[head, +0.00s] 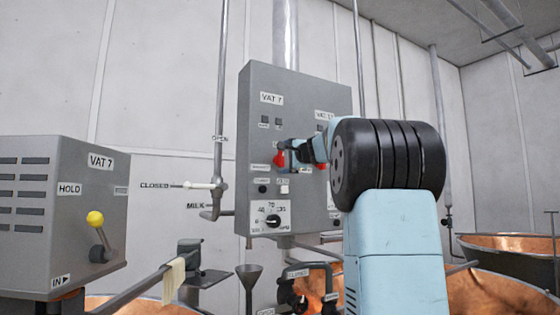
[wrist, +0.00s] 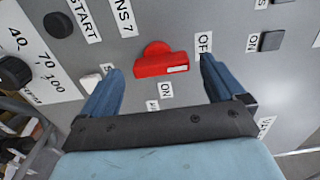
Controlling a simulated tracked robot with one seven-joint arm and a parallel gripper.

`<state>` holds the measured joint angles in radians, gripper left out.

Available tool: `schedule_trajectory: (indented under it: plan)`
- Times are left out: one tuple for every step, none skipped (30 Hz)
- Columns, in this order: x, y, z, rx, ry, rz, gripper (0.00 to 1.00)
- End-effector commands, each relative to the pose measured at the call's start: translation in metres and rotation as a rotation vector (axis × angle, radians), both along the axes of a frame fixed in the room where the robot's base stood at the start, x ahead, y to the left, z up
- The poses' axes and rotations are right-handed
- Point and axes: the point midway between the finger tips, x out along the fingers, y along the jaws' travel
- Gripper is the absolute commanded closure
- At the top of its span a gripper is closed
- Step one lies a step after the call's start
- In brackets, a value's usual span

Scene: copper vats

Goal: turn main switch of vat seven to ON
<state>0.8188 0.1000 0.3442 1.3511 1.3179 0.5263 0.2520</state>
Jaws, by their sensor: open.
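The red main switch (wrist: 162,62) is on the grey control panel (head: 255,100), under a VAT 7 plate (head: 271,98). In the wrist view its bar lies across the picture, with a white mark at its right end. The OFF label (wrist: 203,43) is right of the bar and the ON label (wrist: 166,90) is below it. The white mark is between these labels; I cannot tell the exact setting. My gripper (head: 287,157) is open at the panel, its fingers on either side of the switch with gaps. In the head view it partly covers the switch.
A second red switch (head: 322,166) shows right of my gripper, below another vat plate. A dial (head: 272,221) is low on the panel. A grey box (head: 35,210) with a yellow-knobbed lever (head: 97,225) stands left. A white valve handle (head: 199,186) is on the pipe left of the panel.

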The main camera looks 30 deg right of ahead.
Motion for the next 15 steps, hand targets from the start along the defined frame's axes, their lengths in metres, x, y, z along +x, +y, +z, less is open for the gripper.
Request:
schedule_trajectory:
  plan:
    - [0.008, 0.001, 0.0, 0.002, -0.001, 0.002, 0.04]
    - [0.011, 0.001, 0.0, 0.001, -0.001, 0.003, 0.04]
    - [0.016, 0.001, 0.0, 0.0, 0.0, 0.003, 0.04]
    - [0.019, 0.001, 0.0, 0.0, 0.0, 0.002, 0.04]
    - [0.022, 0.001, 0.0, 0.001, 0.0, 0.002, 0.04]
    - [0.025, 0.002, 0.0, 0.0, 0.0, 0.002, 0.04]
    - [0.027, 0.002, 0.0, 0.0, 0.0, 0.002, 0.04]
    - [0.029, 0.002, 0.0, 0.0, 0.0, 0.002, 0.04]
    - [0.031, 0.002, 0.0, 0.0, 0.0, 0.002, 0.04]
    - [0.032, 0.002, 0.0, 0.0, 0.0, 0.002, 0.04]
    - [0.033, 0.002, 0.0, 0.0, 0.0, 0.002, 0.04]
    - [0.033, 0.002, 0.0, 0.0, 0.0, 0.002, 0.04]
    - [0.034, 0.002, 0.0, 0.0, 0.0, 0.002, 0.04]
    - [0.034, 0.002, 0.0, 0.0, 0.0, 0.002, 0.04]
    - [0.034, 0.003, 0.0, 0.0, 0.0, 0.002, 0.04]
